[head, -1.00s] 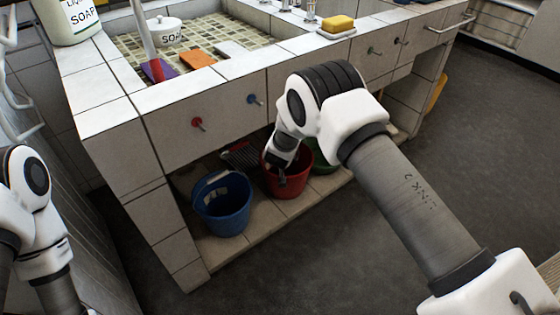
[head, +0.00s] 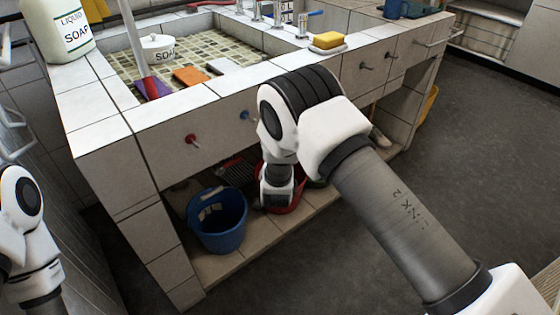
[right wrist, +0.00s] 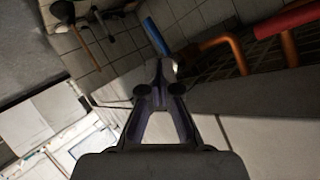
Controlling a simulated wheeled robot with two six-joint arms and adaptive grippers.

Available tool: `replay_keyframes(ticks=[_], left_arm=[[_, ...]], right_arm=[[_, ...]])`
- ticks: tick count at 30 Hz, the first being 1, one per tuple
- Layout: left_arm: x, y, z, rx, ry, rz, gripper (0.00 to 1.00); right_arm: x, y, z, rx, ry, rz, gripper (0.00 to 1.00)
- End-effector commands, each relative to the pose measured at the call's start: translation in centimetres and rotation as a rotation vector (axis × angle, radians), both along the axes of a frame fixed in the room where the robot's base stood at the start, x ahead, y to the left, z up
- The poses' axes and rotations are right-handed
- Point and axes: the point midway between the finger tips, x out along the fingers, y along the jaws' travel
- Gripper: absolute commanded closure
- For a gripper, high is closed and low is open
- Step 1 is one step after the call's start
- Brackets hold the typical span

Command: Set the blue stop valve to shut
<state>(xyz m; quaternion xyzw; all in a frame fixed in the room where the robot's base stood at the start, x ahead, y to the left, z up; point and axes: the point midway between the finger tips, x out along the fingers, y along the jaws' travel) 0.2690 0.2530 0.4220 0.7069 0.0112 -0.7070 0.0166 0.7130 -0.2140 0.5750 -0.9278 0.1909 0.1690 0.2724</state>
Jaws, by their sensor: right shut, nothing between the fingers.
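A blue bar (right wrist: 156,36), which looks like the valve's handle, shows in the right wrist view beside a bent copper pipe (right wrist: 222,43). My right gripper (right wrist: 160,68) is shut and empty. Its fingertips appear just below the lower end of the blue bar; I cannot tell whether they touch it. In the head view my right wrist (head: 276,185) is at the open space under the sink, and its fingers are hidden. My left arm is at the left edge, with its gripper out of view.
A red bar (right wrist: 289,17) on copper piping lies right of the blue one. The counter front carries a red knob (head: 191,138) and a blue knob (head: 246,115). A blue bucket (head: 218,222) and a partly hidden red bucket (head: 296,196) stand underneath.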

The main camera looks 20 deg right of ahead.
Motion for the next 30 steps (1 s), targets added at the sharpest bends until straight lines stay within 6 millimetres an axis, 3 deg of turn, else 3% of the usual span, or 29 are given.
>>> replay_keyframes(ticks=[5,10,15,20,26,30], left_arm=[[0.0,0.0,-4.0,0.000,0.000,0.000,0.60],[0.0,0.0,-11.2,0.000,0.001,0.000,0.60],[0.0,0.0,-14.4,0.000,0.001,0.000,0.60],[0.0,0.0,-14.6,0.000,0.000,0.000,0.60],[0.0,0.0,-15.8,0.000,0.000,0.000,0.60],[0.0,0.0,-17.1,0.000,0.000,0.000,0.60]], right_arm=[[0.6,-1.8,0.8,0.422,-0.384,-0.084,1.00],[-0.7,-4.4,-2.3,0.818,-0.651,-0.042,1.00],[-1.4,-7.1,-5.8,0.826,-0.662,-0.073,1.00],[-1.1,-7.4,-5.8,0.825,-0.665,-0.078,1.00],[1.7,-7.9,-5.8,0.824,-0.667,-0.078,1.00],[4.8,-8.5,-5.7,0.824,-0.668,-0.077,1.00]])
